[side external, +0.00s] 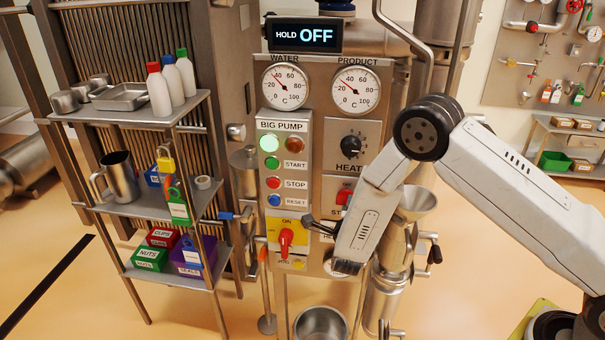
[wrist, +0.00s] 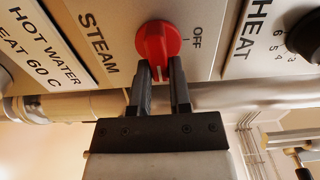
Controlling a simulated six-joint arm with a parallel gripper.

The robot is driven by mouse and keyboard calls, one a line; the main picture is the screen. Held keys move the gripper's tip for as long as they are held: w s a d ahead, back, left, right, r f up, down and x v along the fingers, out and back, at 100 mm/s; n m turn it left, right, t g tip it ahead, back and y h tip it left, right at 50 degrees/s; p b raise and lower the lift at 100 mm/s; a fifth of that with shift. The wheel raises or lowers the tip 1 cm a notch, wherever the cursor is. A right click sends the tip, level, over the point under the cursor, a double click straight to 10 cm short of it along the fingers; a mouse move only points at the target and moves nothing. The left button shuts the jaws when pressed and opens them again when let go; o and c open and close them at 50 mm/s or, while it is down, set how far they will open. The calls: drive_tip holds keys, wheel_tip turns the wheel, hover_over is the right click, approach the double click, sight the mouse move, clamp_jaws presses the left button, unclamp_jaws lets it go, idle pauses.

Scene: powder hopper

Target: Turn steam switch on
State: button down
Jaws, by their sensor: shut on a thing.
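The steam switch is a red rotary knob (wrist: 157,43) on the metal panel, beside the printed words STEAM and OFF in the wrist view. My gripper (wrist: 162,76) is shut on it, with one dark finger on each side of its near end. A white mark on the knob shows between the fingertips, pointing down in the picture, away from the OFF print. In the side view the red switch (side external: 345,195) shows in part below the HEAT dial. My arm hides the rest of it and my fingertips.
A black HEAT dial (side external: 352,147) sits just above the switch. The BIG PUMP panel (side external: 285,165) with buttons and a red-yellow ON switch (side external: 286,238) is to the left. A display (side external: 304,35) reads HOLD OFF. A loaded shelf (side external: 140,204) stands left; a metal funnel (side external: 415,201) is right.

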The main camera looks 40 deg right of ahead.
idle(0.3)
drive_tip(key=c, duration=0.6)
unclamp_jaws()
drive_tip(key=shift+o, duration=0.2)
drive_tip(key=v, duration=0.8)
drive_tip(key=shift+w+d+r, duration=0.1)
drive_tip(key=shift+w, duration=0.05)
drive_tip(key=s+d+r+n+g+y, duration=0.1)
drive_tip(key=s+r+n+g+y, duration=0.2)
drive_tip(key=n, duration=1)
drive_tip(key=s+d+r+n+g+y, duration=0.1)
drive_tip(key=s+r+n+g+y, duration=0.3)
drive_tip(key=s+n, duration=0.9)
drive_tip(key=s+g+y, duration=0.1)
drive_tip(key=g+y, duration=0.2)
drive_tip(key=y, duration=0.2)
drive_tip(key=shift+d+n+y, duration=0.25)
drive_tip(key=shift+n+y, duration=0.15)
